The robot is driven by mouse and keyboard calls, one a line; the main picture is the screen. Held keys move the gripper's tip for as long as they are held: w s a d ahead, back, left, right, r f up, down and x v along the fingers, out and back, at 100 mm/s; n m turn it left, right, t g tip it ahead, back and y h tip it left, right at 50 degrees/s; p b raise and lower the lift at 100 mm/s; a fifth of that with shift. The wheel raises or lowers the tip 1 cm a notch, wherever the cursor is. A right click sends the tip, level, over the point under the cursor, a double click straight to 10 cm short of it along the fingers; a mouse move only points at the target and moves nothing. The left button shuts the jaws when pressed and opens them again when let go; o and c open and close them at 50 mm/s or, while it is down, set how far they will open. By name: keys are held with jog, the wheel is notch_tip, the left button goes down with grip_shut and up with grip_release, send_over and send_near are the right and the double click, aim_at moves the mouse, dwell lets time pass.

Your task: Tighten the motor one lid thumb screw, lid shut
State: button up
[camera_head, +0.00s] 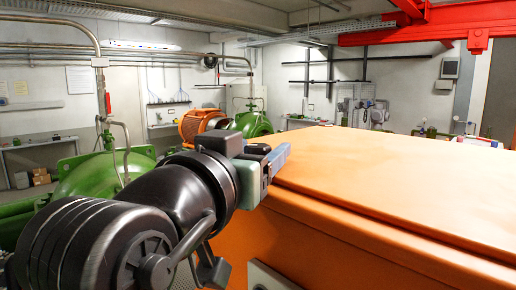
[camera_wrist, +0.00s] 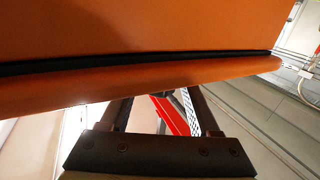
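A large orange housing (camera_head: 330,240) fills the right of the head view. Its broad orange lid (camera_head: 400,175) lies flat on top and looks shut. In the wrist view an orange face (camera_wrist: 130,28) and a rounded orange edge (camera_wrist: 150,78) run across the top, with a dark seam between them. No thumb screw can be made out in either view. My gripper (camera_head: 277,160) is at the housing's near left edge in the head view. In the wrist view my gripper (camera_wrist: 162,100) shows two fingers apart with nothing between them; their tips meet the orange edge in the picture, contact unclear.
Green pump casings (camera_head: 95,175) and an orange motor (camera_head: 200,123) stand behind my arm on the left. A red overhead beam (camera_head: 410,32) crosses the upper right. Shelves and a workbench line the back wall. The lid's top is clear.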

grip_shut()
jog(key=shift+h, duration=0.3)
jog(key=m+g+h, duration=0.1)
jog(key=m+h, duration=0.1)
jog(key=shift+a+g+h+b, duration=0.1)
jog(key=shift+g+h+b, duration=0.2)
jog(key=shift+g+h, duration=0.1)
jog(key=shift+m+g+h, duration=0.9)
jog(key=shift+m+h, duration=0.3)
jog(key=shift+o, duration=1.1)
grip_release()
